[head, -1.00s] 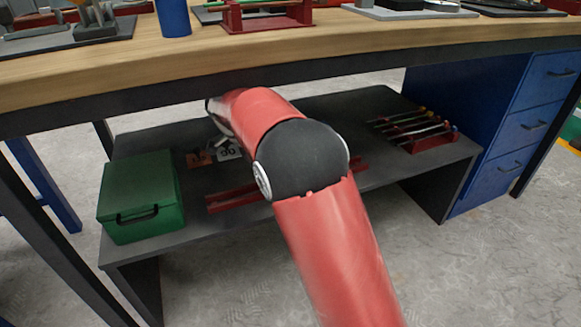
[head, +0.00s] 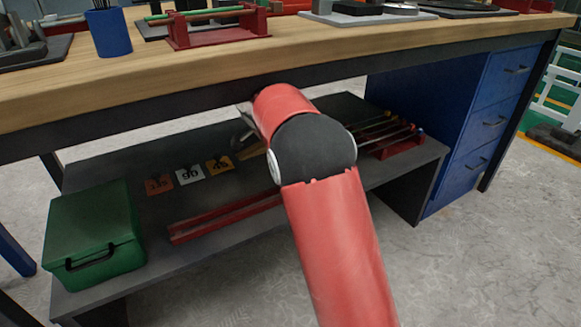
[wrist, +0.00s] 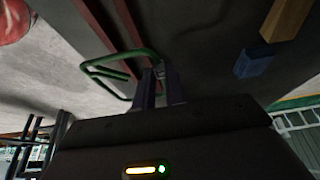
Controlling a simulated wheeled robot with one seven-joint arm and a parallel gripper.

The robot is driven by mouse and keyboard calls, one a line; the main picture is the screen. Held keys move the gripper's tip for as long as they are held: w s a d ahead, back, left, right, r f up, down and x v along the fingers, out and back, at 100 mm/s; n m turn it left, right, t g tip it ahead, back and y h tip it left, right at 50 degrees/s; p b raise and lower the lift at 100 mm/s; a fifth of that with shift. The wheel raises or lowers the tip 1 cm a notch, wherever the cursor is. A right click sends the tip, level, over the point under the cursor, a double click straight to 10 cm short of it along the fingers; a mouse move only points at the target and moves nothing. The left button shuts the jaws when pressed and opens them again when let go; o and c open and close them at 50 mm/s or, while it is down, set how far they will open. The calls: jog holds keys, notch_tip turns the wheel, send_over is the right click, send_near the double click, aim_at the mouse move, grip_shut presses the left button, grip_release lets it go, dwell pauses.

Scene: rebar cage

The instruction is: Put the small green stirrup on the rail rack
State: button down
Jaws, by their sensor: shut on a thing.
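The small green stirrup (wrist: 118,62) is a bent green bar loop, gripped at one end between the fingers of my gripper (wrist: 158,78) in the wrist view. It extends to the left of the fingers. The rail rack (head: 225,217) appears to be the pair of long red rails on the dark lower shelf. Two red rails (wrist: 92,22) also show beyond the stirrup in the wrist view. The stirrup looks apart from them, though the gap is hard to judge. In the head view my arm hides the stirrup and most of the gripper.
The wooden bench top (head: 200,75) overhangs the lower shelf (head: 110,195). A green box (head: 95,235) stands at the shelf's left, with number cards (head: 190,174) behind the rails. A red rack of rods (head: 395,143) is at the right, beside a blue drawer cabinet (head: 470,130).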

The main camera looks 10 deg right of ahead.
jog(key=shift+w+d, duration=0.2)
jog(key=shift+d, duration=0.35)
jog(key=b+x, duration=0.1)
jog(key=x, duration=0.2)
jog(key=shift+f, duration=0.4)
jog(key=c, duration=1.5)
grip_release()
jog(key=shift+o, duration=0.2)
